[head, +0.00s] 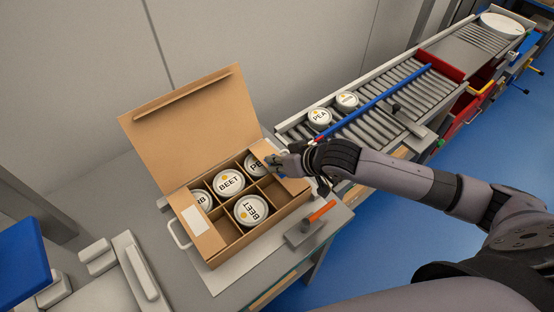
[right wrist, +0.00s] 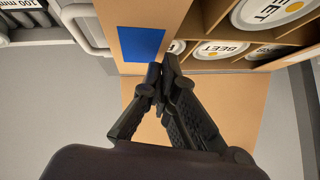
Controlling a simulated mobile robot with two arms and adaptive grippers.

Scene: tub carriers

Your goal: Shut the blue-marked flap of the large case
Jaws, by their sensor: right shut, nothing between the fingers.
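The large case (head: 213,254) is an open cardboard box with dividers on the table, its big lid (head: 190,115) raised at the back. White tubs labelled BEET (head: 229,183) and others sit in its compartments. A flap with a white label (head: 196,220) lies at its left end. The blue-marked flap (head: 295,187) is at its right end, seemingly folded inward; I cannot tell whether it lies fully flat. Its blue patch (right wrist: 142,43) shows in the right wrist view. My right gripper (head: 279,163) is shut and empty at this flap, hiding part of it; contact is unclear. My left gripper is out of view.
A roller conveyor (head: 400,95) with two tubs (head: 320,116) and a blue bar (head: 375,102) runs to the right behind my right arm. An orange-handled item (head: 318,213) lies beside the case. A wall stands behind the table.

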